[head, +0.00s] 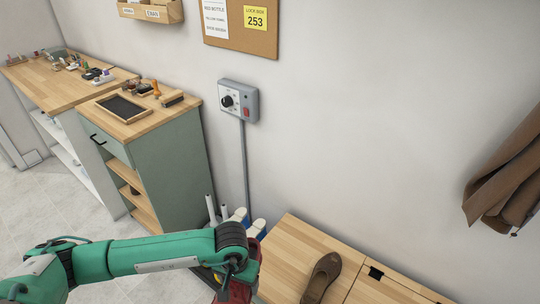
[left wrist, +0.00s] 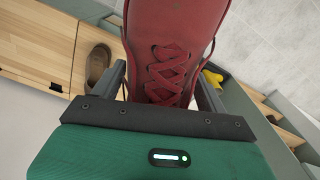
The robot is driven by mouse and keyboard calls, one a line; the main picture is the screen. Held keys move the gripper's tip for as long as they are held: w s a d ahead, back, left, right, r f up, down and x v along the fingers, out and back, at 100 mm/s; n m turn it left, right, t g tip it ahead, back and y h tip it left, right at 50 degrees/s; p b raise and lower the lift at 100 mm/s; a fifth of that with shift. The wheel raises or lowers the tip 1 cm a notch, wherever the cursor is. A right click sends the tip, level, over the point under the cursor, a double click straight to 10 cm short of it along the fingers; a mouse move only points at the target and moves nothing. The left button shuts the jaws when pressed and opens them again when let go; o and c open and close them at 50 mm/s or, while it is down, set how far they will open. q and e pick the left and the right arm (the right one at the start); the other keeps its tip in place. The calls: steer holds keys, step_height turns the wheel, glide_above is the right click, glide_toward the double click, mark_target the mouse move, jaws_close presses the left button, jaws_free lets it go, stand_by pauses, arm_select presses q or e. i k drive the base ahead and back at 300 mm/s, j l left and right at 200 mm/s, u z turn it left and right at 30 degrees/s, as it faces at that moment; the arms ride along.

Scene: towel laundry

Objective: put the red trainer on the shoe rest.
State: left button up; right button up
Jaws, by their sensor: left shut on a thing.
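The red trainer (left wrist: 172,40) fills the top middle of the left wrist view, its laces facing the camera. My left gripper (left wrist: 163,92) is shut on it, one finger on each side. In the head view, a dark red part of the trainer (head: 238,292) shows at the bottom, below the end of my green left arm. The trainer is beside the left end of a low wooden bench (head: 292,248). I cannot pick out a shoe rest for certain. My right gripper is not in view.
A brown slip-on shoe (head: 321,277) lies on the bench; it also shows in the left wrist view (left wrist: 97,62). White and blue items (head: 240,217) stand behind my arm. A green cabinet (head: 170,165) is at the left, and a brown coat (head: 508,180) hangs at the right.

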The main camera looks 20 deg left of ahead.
mark_target(123, 109)
steer(key=j+z, duration=0.1)
steer(key=z, duration=0.4)
steer(key=j+z, duration=0.1)
steer(key=z, duration=0.85)
steer(key=k+j+z, duration=0.1)
steer(key=z, duration=0.35)
steer(key=k+z, duration=0.1)
steer(key=z, duration=0.85)
steer(key=k+j+z, duration=0.2)
steer(key=k+z, duration=0.15)
steer(key=k, duration=0.25)
steer(key=k+z, duration=0.35)
steer(key=k, duration=1.65)
steer(key=k+j+u, duration=0.1)
steer(key=k, duration=0.6)
steer(key=k+j+u, duration=0.15)
steer(key=k, duration=0.55)
steer(key=k+z, duration=0.1)
steer(key=k, duration=0.3)
steer(key=k+l+z, duration=0.15)
steer(key=k, duration=0.25)
steer(key=k+l+z, duration=0.1)
steer(key=k, duration=0.35)
steer(key=k+j+u, duration=0.15)
steer(key=k+u, duration=0.2)
steer(key=k+j+u, duration=0.1)
steer(key=u, duration=0.35)
